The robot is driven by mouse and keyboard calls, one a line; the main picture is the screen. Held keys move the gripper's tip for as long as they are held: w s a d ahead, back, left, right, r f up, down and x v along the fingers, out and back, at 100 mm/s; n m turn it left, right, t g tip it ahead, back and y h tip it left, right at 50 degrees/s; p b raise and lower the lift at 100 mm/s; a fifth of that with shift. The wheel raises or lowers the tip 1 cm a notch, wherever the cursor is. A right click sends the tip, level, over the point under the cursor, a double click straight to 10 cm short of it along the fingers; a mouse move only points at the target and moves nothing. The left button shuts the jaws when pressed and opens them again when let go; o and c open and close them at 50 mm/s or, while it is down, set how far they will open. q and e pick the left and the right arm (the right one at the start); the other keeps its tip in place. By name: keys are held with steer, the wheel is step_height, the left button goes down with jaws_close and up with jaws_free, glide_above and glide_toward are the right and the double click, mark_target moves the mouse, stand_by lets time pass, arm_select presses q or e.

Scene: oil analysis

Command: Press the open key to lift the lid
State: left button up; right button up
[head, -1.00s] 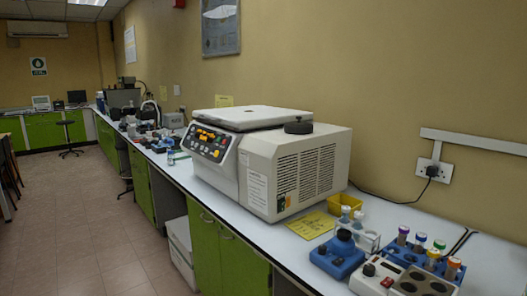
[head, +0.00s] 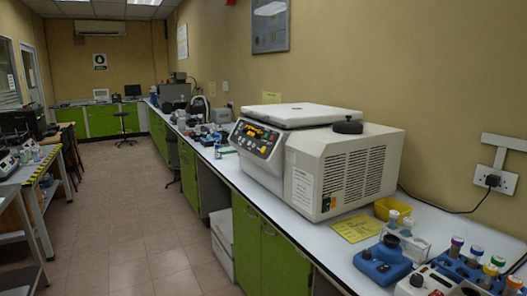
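The centrifuge (head: 318,158) is a large cream and grey machine on the bench to the right of centre in the head view. Its lid (head: 304,116) looks shut, lying flat on top. The control panel (head: 256,139) is on its sloped left-facing front, with several yellow, orange and red keys and a small display. The key labels are too small to read, so I cannot tell which one is the open key. Neither of my grippers shows in this view.
The white bench top (head: 237,176) runs along the right wall above green cupboards (head: 268,247). A yellow sheet (head: 357,227), a yellow tray (head: 391,208), a blue device (head: 381,264) and capped tubes (head: 455,247) stand at the right. The tiled floor (head: 145,225) left of the bench is clear.

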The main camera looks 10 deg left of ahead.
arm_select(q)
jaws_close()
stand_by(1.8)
